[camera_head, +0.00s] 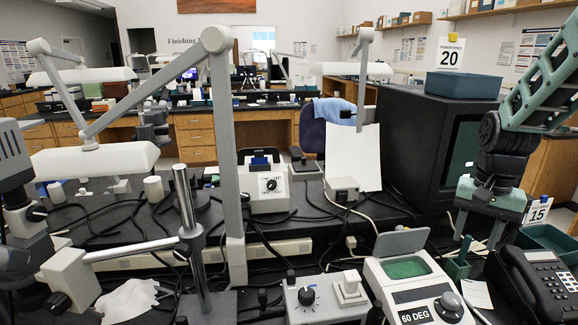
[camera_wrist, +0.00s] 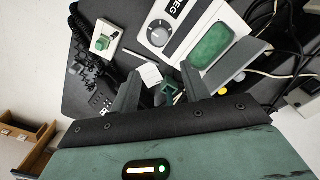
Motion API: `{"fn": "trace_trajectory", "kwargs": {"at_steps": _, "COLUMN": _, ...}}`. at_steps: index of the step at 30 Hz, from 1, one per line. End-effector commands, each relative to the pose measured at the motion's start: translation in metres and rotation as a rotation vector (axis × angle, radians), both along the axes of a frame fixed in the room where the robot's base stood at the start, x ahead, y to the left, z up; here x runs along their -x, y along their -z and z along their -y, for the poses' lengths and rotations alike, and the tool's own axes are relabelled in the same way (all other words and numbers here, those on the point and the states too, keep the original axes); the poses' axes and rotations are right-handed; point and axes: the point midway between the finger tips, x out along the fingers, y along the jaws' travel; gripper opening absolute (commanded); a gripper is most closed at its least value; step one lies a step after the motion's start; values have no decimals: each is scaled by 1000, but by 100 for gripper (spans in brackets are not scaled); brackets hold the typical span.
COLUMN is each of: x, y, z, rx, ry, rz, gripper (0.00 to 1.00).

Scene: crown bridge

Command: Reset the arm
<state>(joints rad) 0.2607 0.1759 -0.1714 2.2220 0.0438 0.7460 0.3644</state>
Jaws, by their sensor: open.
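My gripper (camera_head: 478,229) hangs at the right in the head view, with its fingers pointing down over the bench. The two fingers are apart with nothing between them. In the wrist view, the gripper's fingers (camera_wrist: 160,88) also stand apart, above a small green holder (camera_wrist: 171,92) on the bench. That green holder (camera_head: 457,268) shows below the gripper in the head view. My green arm comes in from the upper right, bent down at the wrist.
A black monitor (camera_head: 410,135) with a blue tray (camera_head: 462,86) on top stands left of the gripper. Below are a black telephone (camera_head: 540,280) and a device marked 60 DEG (camera_head: 418,290). A lamp arm (camera_head: 222,140) rises mid-bench. Loose cables cover the bench.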

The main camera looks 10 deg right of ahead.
Motion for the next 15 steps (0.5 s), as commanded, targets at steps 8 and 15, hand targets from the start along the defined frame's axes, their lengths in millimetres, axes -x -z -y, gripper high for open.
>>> {"fn": "trace_trajectory", "kwargs": {"at_steps": 8, "x": 0, "y": -4, "z": -123, "rx": -37, "ry": -411, "rz": 23, "gripper": 46}}
{"fn": "trace_trajectory", "kwargs": {"at_steps": 15, "x": 76, "y": -4, "z": -271, "rx": -57, "ry": -1043, "rz": 37, "gripper": 46}}
